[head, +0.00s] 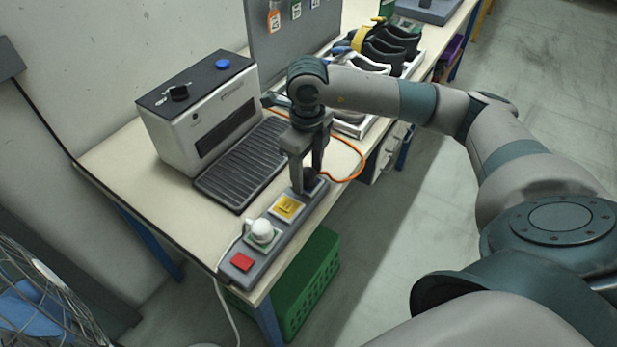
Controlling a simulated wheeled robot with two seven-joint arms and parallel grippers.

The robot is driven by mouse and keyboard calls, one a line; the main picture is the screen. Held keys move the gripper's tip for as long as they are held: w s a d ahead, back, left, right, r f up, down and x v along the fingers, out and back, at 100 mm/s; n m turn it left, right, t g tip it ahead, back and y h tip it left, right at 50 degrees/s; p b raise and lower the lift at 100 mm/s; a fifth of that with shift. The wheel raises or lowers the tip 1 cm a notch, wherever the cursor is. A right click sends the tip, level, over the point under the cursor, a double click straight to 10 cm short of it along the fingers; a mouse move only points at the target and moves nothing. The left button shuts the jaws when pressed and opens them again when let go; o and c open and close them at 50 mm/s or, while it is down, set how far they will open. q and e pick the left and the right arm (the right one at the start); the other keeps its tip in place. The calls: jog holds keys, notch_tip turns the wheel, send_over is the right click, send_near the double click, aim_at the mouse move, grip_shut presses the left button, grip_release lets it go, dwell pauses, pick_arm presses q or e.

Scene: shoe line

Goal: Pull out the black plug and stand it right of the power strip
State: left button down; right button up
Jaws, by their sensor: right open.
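The grey power strip (248,251) lies along the front edge of the workbench, with a red switch, a socket holding a white plug (262,228), and a yellow socket (287,207). My right gripper (307,184) points down over the strip's far end, its open fingers either side of a small dark thing. This looks like the black plug (311,174), mostly hidden by the fingers. I cannot tell whether the fingers touch it. An orange cable (362,170) curves away from there. My left gripper is not in view.
A white and black machine (205,115) with a ribbed tray (240,165) stands behind the strip. Shoes (390,50) sit in a rack farther along the workbench (115,165). A green crate (310,275) is below the front edge.

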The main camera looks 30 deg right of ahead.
pick_arm(q)
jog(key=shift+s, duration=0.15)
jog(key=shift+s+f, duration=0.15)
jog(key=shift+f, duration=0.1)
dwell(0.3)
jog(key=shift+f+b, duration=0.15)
jog(key=shift+b, duration=0.15)
pick_arm(e)
jog(key=shift+s+d, duration=0.1)
grip_shut()
